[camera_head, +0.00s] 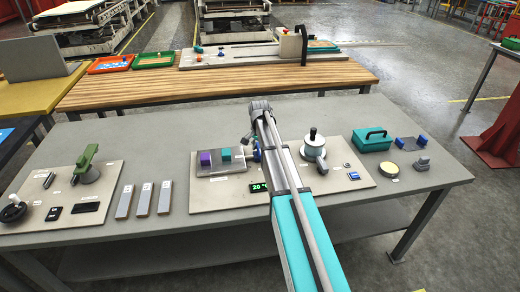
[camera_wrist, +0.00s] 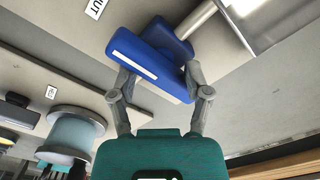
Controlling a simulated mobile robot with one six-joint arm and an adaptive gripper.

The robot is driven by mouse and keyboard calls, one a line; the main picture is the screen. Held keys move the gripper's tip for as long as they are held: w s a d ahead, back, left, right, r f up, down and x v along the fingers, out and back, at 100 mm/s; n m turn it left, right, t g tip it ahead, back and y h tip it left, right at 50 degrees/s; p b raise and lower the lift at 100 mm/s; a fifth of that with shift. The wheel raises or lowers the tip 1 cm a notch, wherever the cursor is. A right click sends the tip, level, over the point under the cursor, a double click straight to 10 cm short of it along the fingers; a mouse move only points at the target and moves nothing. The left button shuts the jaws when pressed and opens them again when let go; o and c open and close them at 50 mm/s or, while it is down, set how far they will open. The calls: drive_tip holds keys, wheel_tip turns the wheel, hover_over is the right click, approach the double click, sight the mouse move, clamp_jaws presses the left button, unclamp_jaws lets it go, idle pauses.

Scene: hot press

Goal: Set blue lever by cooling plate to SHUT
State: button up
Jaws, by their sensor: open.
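The blue lever (camera_wrist: 150,65) has a white stripe along its handle and shows in the wrist view. It sits by a metal pipe (camera_wrist: 196,18). A label ending in "UT" (camera_wrist: 96,8) is at the upper left of it. My gripper (camera_wrist: 158,78) is open, with one grey finger on each side of the blue handle; whether they touch it I cannot tell. In the head view a clear-topped plate (camera_head: 222,172) with a purple and a teal block is left of my arm, probably the cooling plate. There my arm mostly hides the lever and fingertips.
A pale cylinder with a black knob (camera_head: 314,146) stands right of my arm. A green-lit display (camera_head: 259,187) is close on its left. A teal case (camera_head: 372,140) is further right. The grey table (camera_head: 420,205) has free room at the front right.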

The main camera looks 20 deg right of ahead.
drive_tip(key=m, duration=0.4)
drive_tip(key=shift+m, duration=0.3)
wheel_tip(320, 180, up, 14)
drive_tip(key=p, duration=1.4)
drive_tip(key=s+a+f+n+b, duration=0.2)
drive_tip(key=s+a+n, duration=0.4)
drive_tip(key=s, duration=0.6)
drive_tip(key=s+a+f+n+b, duration=0.2)
drive_tip(key=s+a+n, duration=0.5)
drive_tip(key=s, duration=0.4)
drive_tip(key=shift+s+a+f+b, duration=0.35)
drive_tip(key=shift+a+f+b, duration=0.05)
drive_tip(key=shift+a, duration=0.2)
drive_tip(key=shift+w, duration=0.1)
drive_tip(key=w+d+r+m+p, duration=0.2)
drive_tip(key=w+d, duration=0.5)
drive_tip(key=w, duration=0.4)
drive_tip(key=w+d+r+m+p, duration=0.2)
drive_tip(key=w+d, duration=0.5)
drive_tip(key=w, duration=0.5)
drive_tip(key=shift+w+r+p, duration=0.25)
drive_tip(key=shift+r+p, duration=0.05)
drive_tip(key=shift+d+f, duration=0.1)
drive_tip(key=shift+f, duration=0.1)
